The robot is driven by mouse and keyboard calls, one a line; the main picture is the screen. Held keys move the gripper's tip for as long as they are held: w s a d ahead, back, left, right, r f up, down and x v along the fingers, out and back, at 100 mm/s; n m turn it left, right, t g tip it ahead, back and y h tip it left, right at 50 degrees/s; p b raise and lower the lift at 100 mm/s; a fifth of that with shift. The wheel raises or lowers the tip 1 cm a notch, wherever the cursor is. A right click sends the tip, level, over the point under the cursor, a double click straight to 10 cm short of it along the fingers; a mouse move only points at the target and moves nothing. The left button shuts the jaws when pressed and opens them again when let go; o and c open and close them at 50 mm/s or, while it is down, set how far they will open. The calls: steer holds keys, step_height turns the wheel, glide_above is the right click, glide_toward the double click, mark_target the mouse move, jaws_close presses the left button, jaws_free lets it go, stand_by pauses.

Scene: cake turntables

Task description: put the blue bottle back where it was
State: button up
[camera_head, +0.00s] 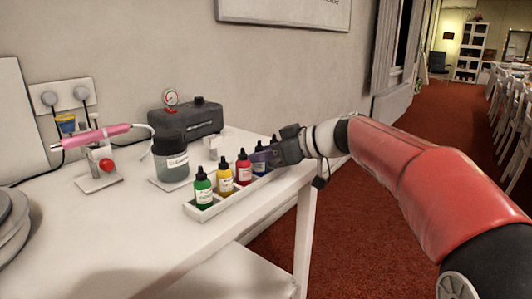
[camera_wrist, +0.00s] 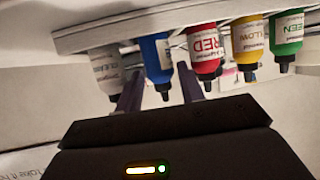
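The blue bottle (camera_wrist: 155,52) stands in the row of bottles in the wrist view, between the clear bottle and the red bottle (camera_wrist: 205,50). My gripper (camera_wrist: 160,78) has its two purple fingers on either side of the blue bottle, with a narrow gap visible at each side, so it looks open. In the head view my gripper (camera_head: 262,157) is over the right end of the white tray (camera_head: 208,212), hiding most of the blue bottle.
A red bottle (camera_head: 243,172), a yellow bottle (camera_head: 225,182) and a green bottle (camera_head: 203,190) stand in the tray. The clear bottle (camera_wrist: 106,72) is close beside my finger. A dark-lidded jar (camera_head: 170,160) and an airbrush (camera_head: 98,136) stand left.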

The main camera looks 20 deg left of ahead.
steer(key=b+v, duration=0.1)
steer(key=v, duration=1.1)
steer(key=shift+s+d, duration=0.1)
steer(key=shift+d, duration=0.05)
steer(key=s+d+f+m+t+h, duration=0.2)
steer(key=s+d+f+m+h, duration=1.1)
steer(key=s+d+f, duration=0.9)
steer(key=s+f+m, duration=0.1)
steer(key=s+m, duration=0.1)
steer(key=s, duration=0.1)
steer(key=shift+s+f+t, duration=0.15)
steer(key=shift+f+t, duration=0.15)
steer(key=shift+f, duration=0.1)
